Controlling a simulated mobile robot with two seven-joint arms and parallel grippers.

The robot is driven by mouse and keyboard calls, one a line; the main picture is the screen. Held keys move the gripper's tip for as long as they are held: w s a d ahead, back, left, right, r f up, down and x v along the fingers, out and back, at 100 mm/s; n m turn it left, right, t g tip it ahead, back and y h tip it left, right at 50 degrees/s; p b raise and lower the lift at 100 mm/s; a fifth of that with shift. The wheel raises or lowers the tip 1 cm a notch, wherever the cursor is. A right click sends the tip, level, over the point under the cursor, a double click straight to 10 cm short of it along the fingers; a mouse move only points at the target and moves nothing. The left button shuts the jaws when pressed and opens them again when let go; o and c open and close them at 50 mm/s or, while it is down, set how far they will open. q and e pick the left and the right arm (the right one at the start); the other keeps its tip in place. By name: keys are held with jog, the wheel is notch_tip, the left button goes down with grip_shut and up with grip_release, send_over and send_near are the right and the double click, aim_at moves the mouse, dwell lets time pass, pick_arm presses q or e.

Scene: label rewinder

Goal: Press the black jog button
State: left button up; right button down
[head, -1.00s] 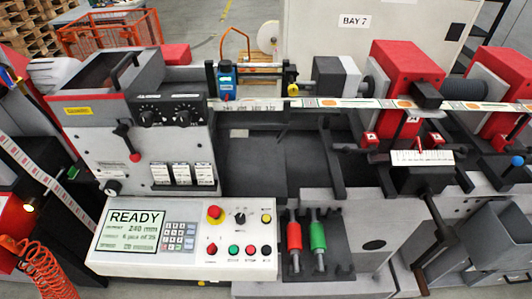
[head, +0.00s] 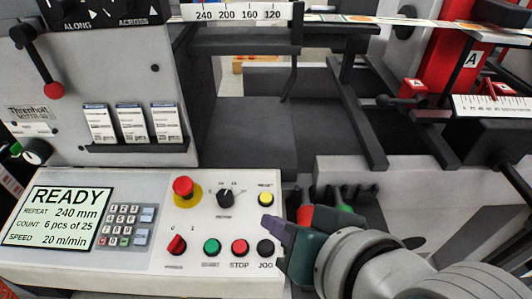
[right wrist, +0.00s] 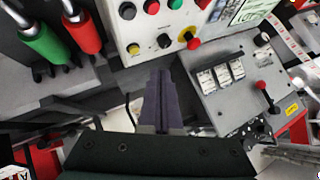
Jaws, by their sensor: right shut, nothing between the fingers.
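The black jog button (head: 265,247) is at the right end of the bottom row on the white control panel (head: 120,262), with the word JOG under it. It also shows in the right wrist view (right wrist: 127,10) at the top edge. My right gripper (head: 267,224) comes in from the lower right, with its dark fingertips over the panel's right edge, between the jog button and the yellow button (head: 265,199). In the right wrist view its fingers (right wrist: 160,76) are together with nothing between them. The tips look apart from the jog button. My left gripper is in neither view.
The red STOP button (head: 239,247) is just left of the jog button, with a green button (head: 212,246) beyond. A red emergency knob (head: 183,187) stands higher up. Red and green handled tools (right wrist: 40,40) sit beside the panel, partly behind my gripper in the head view.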

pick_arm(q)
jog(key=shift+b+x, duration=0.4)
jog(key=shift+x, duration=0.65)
pick_arm(e)
jog(key=x, duration=0.2)
jog(key=shift+w+a+f, duration=0.1)
jog(key=shift+a+f, duration=0.1)
jog(key=shift+f, duration=0.05)
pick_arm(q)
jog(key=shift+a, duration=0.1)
pick_arm(e)
jog(key=b, duration=0.8)
send_over(266, 247)
jog(key=s, duration=0.2)
jog(key=f, duration=0.7)
jog(key=shift+d+f, duration=0.25)
jog(key=shift+w+f+b, duration=0.15)
jog(key=shift+f+b, duration=0.45)
jog(key=shift+f, duration=0.05)
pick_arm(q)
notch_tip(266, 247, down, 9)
